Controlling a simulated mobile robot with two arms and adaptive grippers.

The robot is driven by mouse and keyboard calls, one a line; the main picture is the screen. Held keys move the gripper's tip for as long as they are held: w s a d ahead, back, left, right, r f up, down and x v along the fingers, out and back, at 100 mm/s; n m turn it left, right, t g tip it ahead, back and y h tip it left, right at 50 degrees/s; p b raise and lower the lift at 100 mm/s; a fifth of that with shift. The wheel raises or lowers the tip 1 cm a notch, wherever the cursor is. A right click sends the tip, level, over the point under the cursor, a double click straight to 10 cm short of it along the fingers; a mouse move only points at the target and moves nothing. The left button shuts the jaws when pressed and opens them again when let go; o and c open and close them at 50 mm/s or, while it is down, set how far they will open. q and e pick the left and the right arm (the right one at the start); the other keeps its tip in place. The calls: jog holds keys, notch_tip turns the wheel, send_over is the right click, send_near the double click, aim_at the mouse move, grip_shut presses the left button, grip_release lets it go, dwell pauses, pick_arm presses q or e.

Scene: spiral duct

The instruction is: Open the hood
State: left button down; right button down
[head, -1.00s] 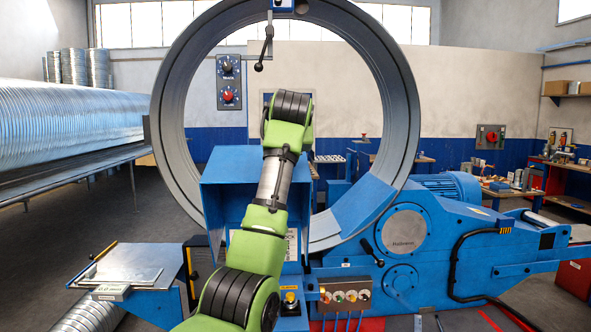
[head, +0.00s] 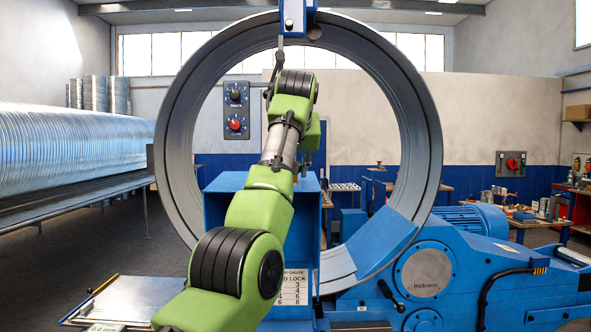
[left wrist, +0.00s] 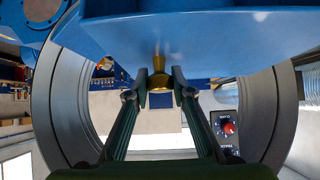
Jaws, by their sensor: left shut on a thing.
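The blue hood-like box (head: 222,215) stands in front of the big grey ring, left of centre in the head view. My left arm covers much of it. In the left wrist view a broad blue panel (left wrist: 215,32) fills the top, with a brass knob (left wrist: 158,80) projecting from its edge. My left gripper (left wrist: 159,88) is shut on this knob, one finger on each side. In the head view the gripper is hidden behind my green arm. I cannot tell how far the hood is open. My right gripper is in neither view.
The grey ring (head: 427,150) rises around and behind my arm. A control box (head: 236,110) with a red knob shows inside it. The blue machine body (head: 455,265) is at right, a flat side table (head: 140,298) at lower left. Spiral ducts (head: 70,145) lie at far left.

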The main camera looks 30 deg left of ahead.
pick_arm(q)
jog(key=shift+f, duration=0.35)
